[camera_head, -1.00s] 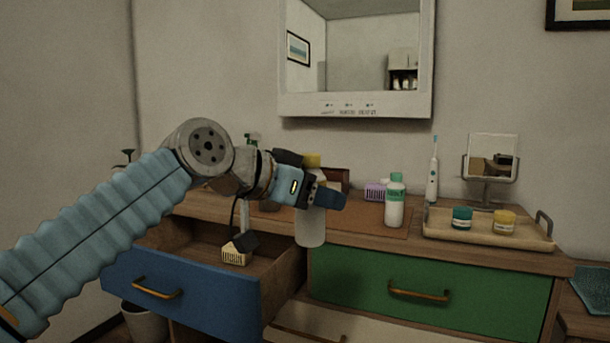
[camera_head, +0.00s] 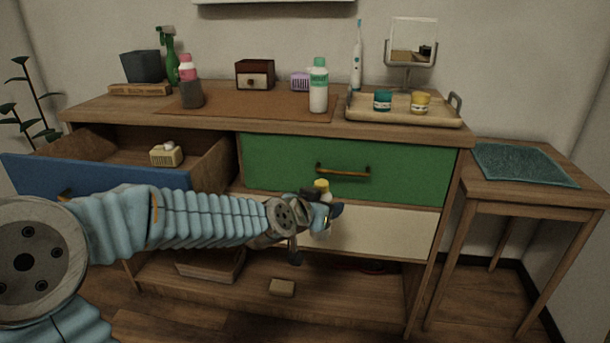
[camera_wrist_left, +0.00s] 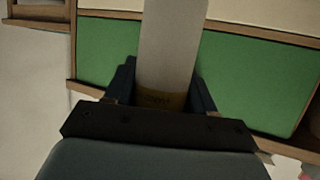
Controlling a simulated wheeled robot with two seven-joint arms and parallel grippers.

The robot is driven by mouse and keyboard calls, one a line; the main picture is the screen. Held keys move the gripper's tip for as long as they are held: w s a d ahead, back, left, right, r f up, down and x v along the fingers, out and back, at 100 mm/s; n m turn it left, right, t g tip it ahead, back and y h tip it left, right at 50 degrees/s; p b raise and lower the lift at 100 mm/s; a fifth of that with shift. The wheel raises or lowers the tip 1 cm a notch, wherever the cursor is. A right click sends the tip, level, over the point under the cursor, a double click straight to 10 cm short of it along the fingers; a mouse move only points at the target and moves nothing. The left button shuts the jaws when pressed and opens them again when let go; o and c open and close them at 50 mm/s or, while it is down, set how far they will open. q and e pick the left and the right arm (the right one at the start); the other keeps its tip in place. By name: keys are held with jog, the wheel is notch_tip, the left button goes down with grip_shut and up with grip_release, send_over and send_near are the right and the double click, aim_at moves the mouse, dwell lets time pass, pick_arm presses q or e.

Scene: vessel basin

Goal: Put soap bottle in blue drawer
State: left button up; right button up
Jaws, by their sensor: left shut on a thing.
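The soap bottle, pale with a yellow cap (camera_head: 321,186), is held in my left gripper (camera_head: 328,212), in front of the cabinet below the green drawer. In the head view most of the bottle is hidden behind my gripper. In the left wrist view its pale body (camera_wrist_left: 172,45) sits between the shut fingers. The blue drawer (camera_head: 100,176) is at the left of the cabinet, pulled open. A small cream block (camera_head: 166,155) lies in it, and my left arm crosses in front of its lower right part. My right gripper is not in view.
The green drawer (camera_head: 400,172) is closed, right of the blue one. On the top stand a green-capped bottle (camera_head: 318,92), a pink-topped bottle (camera_head: 187,68), a dark cup (camera_head: 192,94) and a tray (camera_head: 400,116) with jars. A side table (camera_head: 530,190) stands at the right.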

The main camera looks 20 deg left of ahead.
pick_arm(q)
jog(key=w+d+f+n+y, duration=0.1)
jog(key=w+d+f, duration=0.1)
jog(key=f, duration=1.1)
jog(key=shift+w+d+f+y, duration=0.2)
jog(key=shift+w+y, duration=0.1)
jog(key=shift+w, duration=0.5)
